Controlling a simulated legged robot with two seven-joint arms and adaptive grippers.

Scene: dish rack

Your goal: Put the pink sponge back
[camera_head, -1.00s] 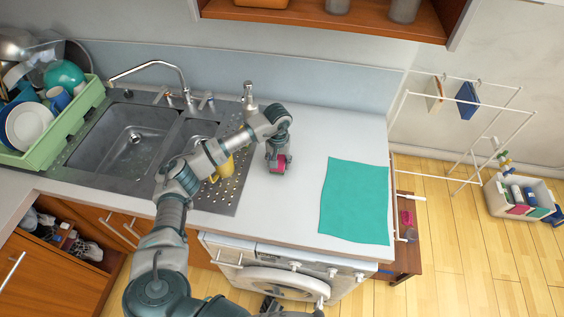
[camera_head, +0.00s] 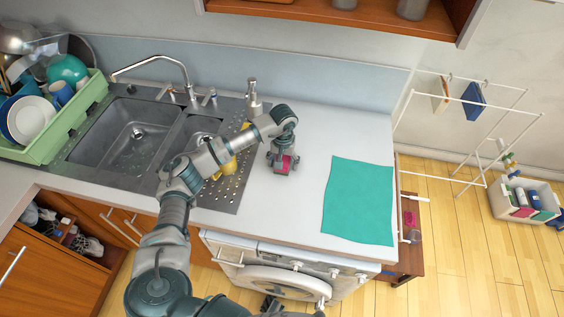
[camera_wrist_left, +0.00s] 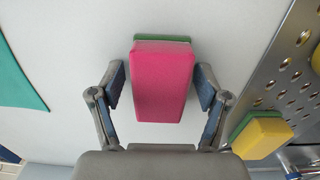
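The pink sponge (camera_head: 289,162) is on the light countertop, right of the sink's perforated drainboard. In the left wrist view the pink sponge (camera_wrist_left: 163,85) shows a green layer at its far edge. My left gripper (camera_head: 283,162) is low over the counter at the sponge. In the left wrist view my left gripper (camera_wrist_left: 160,88) is open, with one finger on each side of the sponge and a visible gap to both. Dark parts at the bottom edge of the head view may be my right gripper (camera_head: 270,304); its fingers cannot be made out.
A yellow and green sponge (camera_wrist_left: 262,134) lies on the perforated drainboard (camera_wrist_left: 285,75). A soap dispenser (camera_head: 253,100) stands behind it. A teal cloth (camera_head: 358,200) lies on the counter's right. A green dish rack (camera_head: 75,125) is at far left, beside the sink (camera_head: 130,135).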

